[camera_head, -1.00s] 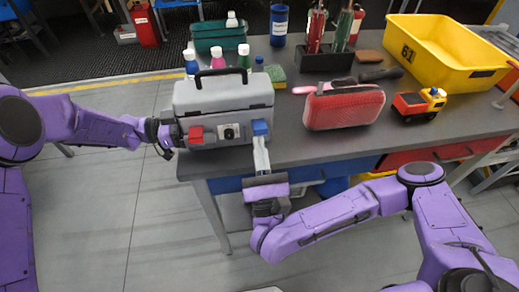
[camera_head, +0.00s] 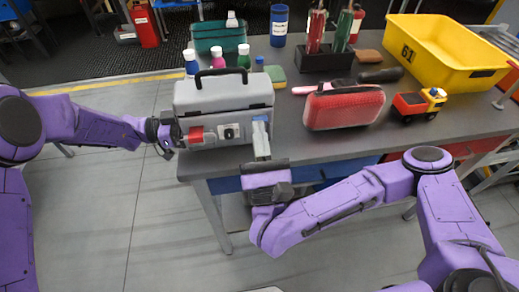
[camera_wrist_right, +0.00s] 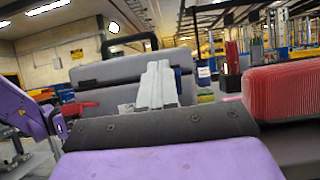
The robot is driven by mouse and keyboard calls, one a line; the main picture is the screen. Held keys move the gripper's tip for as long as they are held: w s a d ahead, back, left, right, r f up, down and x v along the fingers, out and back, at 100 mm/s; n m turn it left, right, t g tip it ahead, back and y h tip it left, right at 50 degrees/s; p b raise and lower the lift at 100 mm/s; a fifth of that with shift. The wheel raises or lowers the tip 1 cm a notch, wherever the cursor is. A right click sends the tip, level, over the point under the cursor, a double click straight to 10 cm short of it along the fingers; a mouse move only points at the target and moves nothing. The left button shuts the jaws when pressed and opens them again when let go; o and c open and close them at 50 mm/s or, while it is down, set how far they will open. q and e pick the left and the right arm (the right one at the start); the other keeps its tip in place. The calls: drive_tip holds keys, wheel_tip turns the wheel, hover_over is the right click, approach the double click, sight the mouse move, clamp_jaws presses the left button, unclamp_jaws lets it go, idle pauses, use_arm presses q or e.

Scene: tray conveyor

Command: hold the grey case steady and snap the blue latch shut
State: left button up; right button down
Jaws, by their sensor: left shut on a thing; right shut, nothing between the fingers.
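The grey case (camera_head: 222,97) stands upright at the table's near left corner, lid down and black handle on top. A red latch (camera_head: 196,135) is on its front left. The blue latch (camera_head: 260,118) is on its front right, mostly hidden behind my right fingers, so its position cannot be told. My left gripper (camera_head: 174,134) is shut on the case's left side. My right gripper (camera_head: 261,126) is shut and empty, its fingertips up at the blue latch; contact cannot be told. The right wrist view shows the shut fingers (camera_wrist_right: 158,72) before the case (camera_wrist_right: 96,72).
Capped bottles (camera_head: 218,57) and a green bin (camera_head: 207,38) stand behind the case. A red textured case (camera_head: 344,109), a toy truck (camera_head: 419,103) and a yellow bin (camera_head: 440,50) are to the right. The table's front edge runs just below the case.

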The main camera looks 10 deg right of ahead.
drive_tip(key=shift+w+r, duration=0.35)
drive_tip(key=shift+r, duration=0.25)
drive_tip(key=shift+w+r, duration=0.35)
drive_tip(key=shift+r, duration=0.2)
idle(0.6)
drive_tip(key=v, duration=1.2)
wheel_tip(320, 180, down, 6)
drive_tip(key=s+t, duration=0.1)
drive_tip(key=x, duration=1.3)
drive_tip(key=shift+w+d+r, duration=0.15)
drive_tip(key=shift+d+r, duration=0.1)
drive_tip(key=shift+d, duration=0.2)
drive_tip(key=shift+r, duration=0.2)
drive_tip(key=shift+w+r, duration=0.45)
drive_tip(key=shift+r, duration=0.35)
drive_tip(key=shift+w+r, duration=0.45)
drive_tip(key=shift+r, duration=0.3)
